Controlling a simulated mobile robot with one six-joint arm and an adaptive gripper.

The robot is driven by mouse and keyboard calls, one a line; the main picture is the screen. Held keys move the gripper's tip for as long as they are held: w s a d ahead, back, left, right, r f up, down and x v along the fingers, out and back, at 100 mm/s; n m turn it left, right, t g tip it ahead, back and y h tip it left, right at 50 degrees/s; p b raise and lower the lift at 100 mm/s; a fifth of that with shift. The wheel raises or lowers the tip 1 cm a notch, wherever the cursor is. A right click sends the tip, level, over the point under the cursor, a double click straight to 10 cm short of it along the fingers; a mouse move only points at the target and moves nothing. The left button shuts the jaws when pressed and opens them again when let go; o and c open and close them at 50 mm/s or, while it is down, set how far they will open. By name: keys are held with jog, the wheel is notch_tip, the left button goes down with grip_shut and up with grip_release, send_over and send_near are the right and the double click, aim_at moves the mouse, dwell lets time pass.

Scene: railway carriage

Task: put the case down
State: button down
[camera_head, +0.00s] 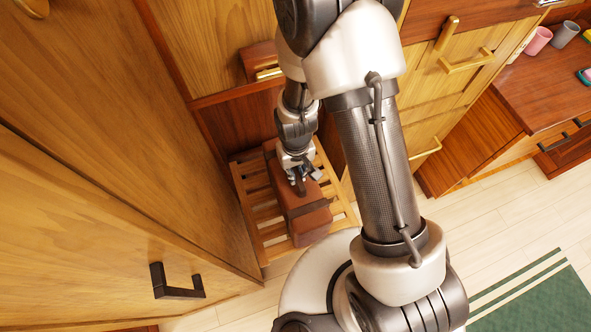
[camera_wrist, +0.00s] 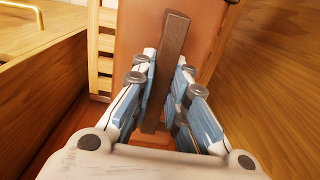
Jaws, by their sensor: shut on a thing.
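The case (camera_head: 307,217) is brown and box-like with a dark handle on top. It sits on a slatted wooden rack (camera_head: 248,186), or just above it; I cannot tell whether it touches the slats. My gripper (camera_head: 300,183) is over the case from above and shut on its handle. In the wrist view the fingers of my gripper (camera_wrist: 168,98) stand on both sides of the dark handle (camera_wrist: 176,40), with the brown case (camera_wrist: 137,25) beneath. My arm hides part of the rack's right side in the head view.
A wooden cabinet door with a dark handle (camera_head: 177,283) stands left of the rack. Wooden drawers with brass handles (camera_head: 466,61) are at the upper right. A table (camera_head: 522,85) bears a pink cup (camera_head: 537,41) and a grey cup (camera_head: 565,34). Floor (camera_head: 485,215) is clear at right.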

jog(key=shift+f, duration=0.15)
jog(key=c, duration=1.6)
grip_release()
jog(key=s+d+r+m+t+p, duration=0.1)
jog(key=d+r+p, duration=0.15)
jog(key=r, duration=1.15)
jog(key=s+d+r+t+p, duration=0.1)
jog(key=d+r+p, duration=0.15)
jog(key=r, duration=1.15)
jog(key=s+d+r+t, duration=0.1)
jog(key=s+d+r, duration=0.1)
jog(key=s+r, duration=0.2)
jog(key=s+d+r+m, duration=0.1)
jog(key=s+d+r, duration=0.1)
jog(key=s+r, duration=0.1)
jog(key=s+d+r+m+t, duration=0.1)
jog(key=s+d+r, duration=0.1)
jog(key=s+r, duration=0.2)
jog(key=shift+s+r+t+b, duration=0.3)
jog(key=shift+r, duration=0.1)
